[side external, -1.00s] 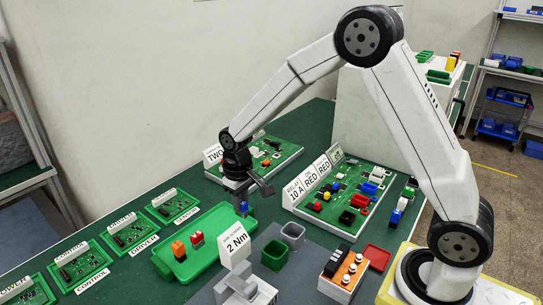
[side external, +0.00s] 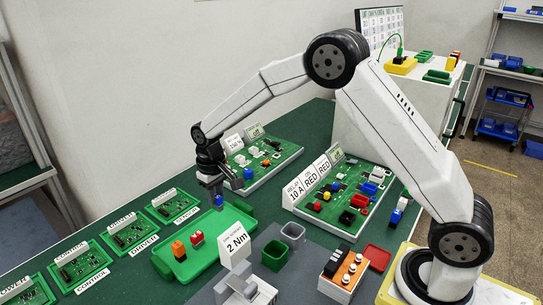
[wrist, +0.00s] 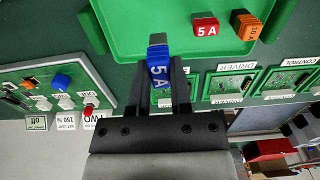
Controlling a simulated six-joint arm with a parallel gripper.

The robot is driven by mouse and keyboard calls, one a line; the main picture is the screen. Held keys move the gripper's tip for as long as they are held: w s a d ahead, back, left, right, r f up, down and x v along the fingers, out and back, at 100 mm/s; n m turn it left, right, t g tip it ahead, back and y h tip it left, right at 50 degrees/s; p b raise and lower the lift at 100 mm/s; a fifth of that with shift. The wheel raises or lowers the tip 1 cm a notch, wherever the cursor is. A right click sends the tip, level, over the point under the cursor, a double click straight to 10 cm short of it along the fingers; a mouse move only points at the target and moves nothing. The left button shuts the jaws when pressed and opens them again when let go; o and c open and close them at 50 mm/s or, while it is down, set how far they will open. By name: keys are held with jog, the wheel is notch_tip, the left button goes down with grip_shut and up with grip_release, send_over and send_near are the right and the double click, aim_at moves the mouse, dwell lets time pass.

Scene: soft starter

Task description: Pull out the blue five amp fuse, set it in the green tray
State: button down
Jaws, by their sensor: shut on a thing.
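The blue 5 A fuse (side external: 219,201) is held between the fingertips of my gripper (side external: 213,188). In the wrist view, the blue fuse (wrist: 158,66) shows its white 5 A label between the two dark fingers (wrist: 160,85). The green tray (side external: 208,262) lies on the bench below. The fuse is in the air by the tray's far edge and overlaps the edge of the tray (wrist: 120,35) in the wrist view. An orange fuse (side external: 179,250) and a red fuse (side external: 197,239) stand in the tray, apart from each other.
A green board (side external: 275,160) with a blue round part (side external: 248,173) stands behind my gripper. Another populated board (side external: 345,205) is to the right. Small framed boards (side external: 125,233) line the left. A 2 Nm sign (side external: 235,245) stands by the tray's front right.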

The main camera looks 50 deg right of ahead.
jog(key=shift+w+a, duration=0.25)
jog(key=shift+w, duration=0.6)
jog(key=shift+f, duration=2.05)
jog(key=shift+f, duration=0.2)
jog(key=shift+f, duration=2.55)
